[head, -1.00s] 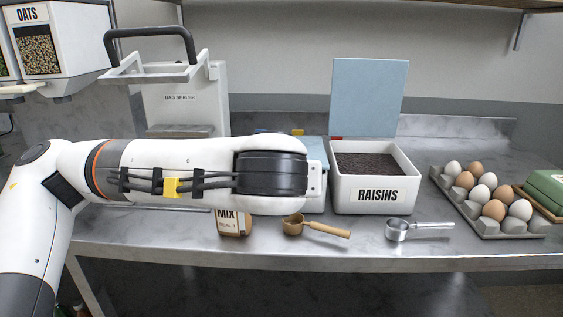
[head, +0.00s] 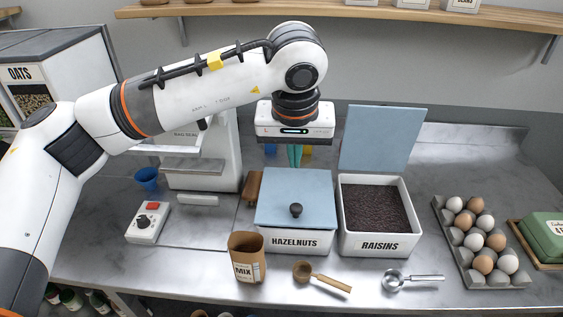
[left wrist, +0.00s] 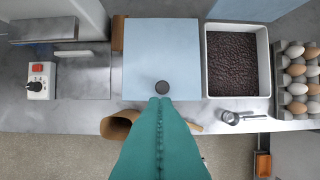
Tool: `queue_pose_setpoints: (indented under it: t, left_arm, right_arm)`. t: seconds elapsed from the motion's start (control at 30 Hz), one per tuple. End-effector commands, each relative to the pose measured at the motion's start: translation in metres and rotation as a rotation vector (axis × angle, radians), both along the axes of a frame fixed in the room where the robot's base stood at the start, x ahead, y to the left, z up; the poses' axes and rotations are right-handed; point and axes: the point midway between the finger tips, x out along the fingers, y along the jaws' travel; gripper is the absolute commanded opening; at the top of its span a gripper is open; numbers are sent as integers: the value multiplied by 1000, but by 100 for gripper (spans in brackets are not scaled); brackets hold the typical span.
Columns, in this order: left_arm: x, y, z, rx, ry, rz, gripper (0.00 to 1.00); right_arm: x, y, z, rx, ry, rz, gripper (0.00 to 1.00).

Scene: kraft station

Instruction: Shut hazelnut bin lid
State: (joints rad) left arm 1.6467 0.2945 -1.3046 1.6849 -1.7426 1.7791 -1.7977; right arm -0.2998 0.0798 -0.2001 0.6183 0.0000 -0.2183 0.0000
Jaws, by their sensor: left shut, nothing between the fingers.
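The hazelnut bin (head: 296,241) is a white box labelled HAZELNUTS on the counter. Its blue lid (head: 297,188) with a dark round knob (head: 296,210) lies down over the bin top; the lid also shows flat in the left wrist view (left wrist: 160,50). My left gripper (head: 295,157) is shut and empty, with teal fingers pointing down above the back of the lid. In the left wrist view the teal fingers (left wrist: 160,102) appear just below the knob. I cannot tell whether they touch the lid. My right gripper is not in view.
The raisin bin (head: 381,247) stands close on the right with its blue lid (head: 382,139) raised. An egg tray (head: 476,245) is farther right; a bag sealer (head: 200,160) stands behind left.

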Motion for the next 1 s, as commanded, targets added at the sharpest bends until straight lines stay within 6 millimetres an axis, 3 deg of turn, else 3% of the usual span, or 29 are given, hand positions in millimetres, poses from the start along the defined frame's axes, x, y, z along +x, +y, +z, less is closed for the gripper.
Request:
queue_pose_setpoints:
  t: [0.17, 0.63, 0.8, 1.0]
  left_arm:
    - [6, 0, -22, 2, 4, 0, 0]
    - [26, -2, -111, 2, 2, 1, 0]
    - [26, -2, -128, 1, -1, 1, 0]
    - [26, -2, -135, 2, -2, 2, 0]
  right_arm:
    - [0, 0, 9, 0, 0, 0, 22]
    - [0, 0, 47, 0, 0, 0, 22]
    - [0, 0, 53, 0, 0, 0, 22]
    - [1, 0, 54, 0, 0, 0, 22]
